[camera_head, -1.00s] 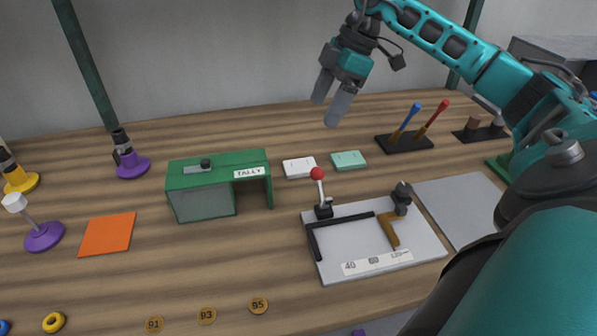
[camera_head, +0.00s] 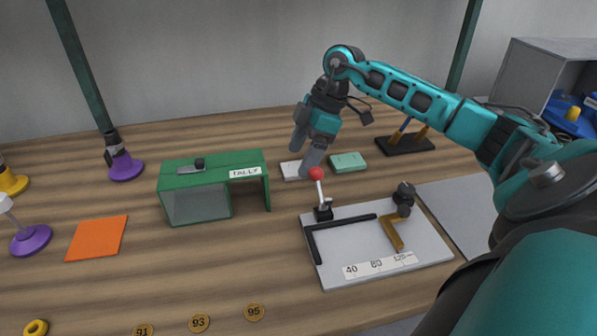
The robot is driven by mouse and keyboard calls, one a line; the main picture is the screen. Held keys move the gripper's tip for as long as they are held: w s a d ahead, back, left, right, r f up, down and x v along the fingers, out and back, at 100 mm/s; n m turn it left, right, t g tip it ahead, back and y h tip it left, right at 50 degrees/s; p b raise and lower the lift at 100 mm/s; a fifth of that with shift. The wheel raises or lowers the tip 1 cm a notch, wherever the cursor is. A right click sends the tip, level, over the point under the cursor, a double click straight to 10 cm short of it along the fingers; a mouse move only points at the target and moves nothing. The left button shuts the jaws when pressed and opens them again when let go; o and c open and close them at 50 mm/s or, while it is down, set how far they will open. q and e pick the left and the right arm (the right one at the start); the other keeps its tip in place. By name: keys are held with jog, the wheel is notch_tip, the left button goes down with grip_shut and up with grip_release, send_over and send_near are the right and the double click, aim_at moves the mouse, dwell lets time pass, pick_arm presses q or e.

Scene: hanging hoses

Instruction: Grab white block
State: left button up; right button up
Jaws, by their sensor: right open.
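The white block (camera_head: 291,171) lies flat on the wooden table, just right of the green TALLY box. Its right part is hidden behind my right gripper. My right gripper (camera_head: 304,155) comes down over the block from above with its fingers apart and nothing held between them. I cannot tell whether the fingertips touch the block. My left gripper is not in view.
A mint-green block (camera_head: 347,162) lies close to the right of the gripper. The green TALLY box (camera_head: 213,177) stands to the left. A red-knobbed lever (camera_head: 317,175) rises in front, on a grey board (camera_head: 350,270).

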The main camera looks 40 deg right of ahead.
jog(key=shift+x, duration=1)
jog(key=shift+d, duration=0.1)
jog(key=c, duration=1.1)
jog(key=shift+r, duration=0.1)
